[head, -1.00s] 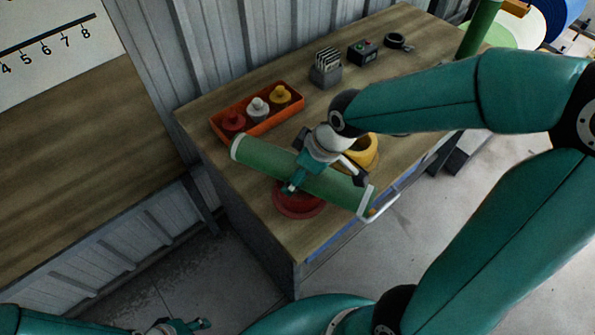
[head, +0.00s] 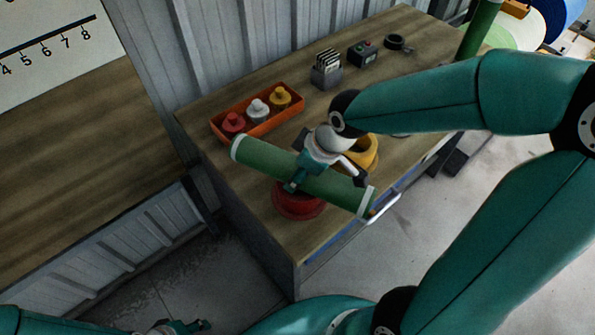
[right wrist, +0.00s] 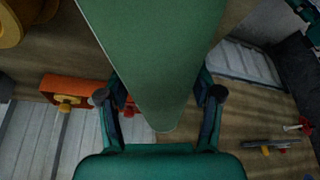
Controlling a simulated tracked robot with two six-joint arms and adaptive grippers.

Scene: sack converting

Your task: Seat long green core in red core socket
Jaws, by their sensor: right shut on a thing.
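The long green core (head: 265,162) is a green tube with pale ends, lying across the head view, tilted down to the right. My right gripper (head: 302,180) is shut on it near its middle. The core also fills the upper middle of the right wrist view (right wrist: 155,50), between the two fingers (right wrist: 160,95). The red core socket (head: 297,205) stands on the bench below the core, which partly hides it. The core lies above the socket, not upright in it; I cannot tell the gap. My left gripper (head: 188,327) is at the bottom edge, empty; its fingers are too small to judge.
An orange tray (head: 262,127) holds red, white and yellow knobbed pieces. A yellow ring-shaped socket (head: 368,155) stands right of my gripper. A grey card holder (head: 326,75), a button box (head: 363,52) and a black ring (head: 396,41) stand at the back. The bench's left front is clear.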

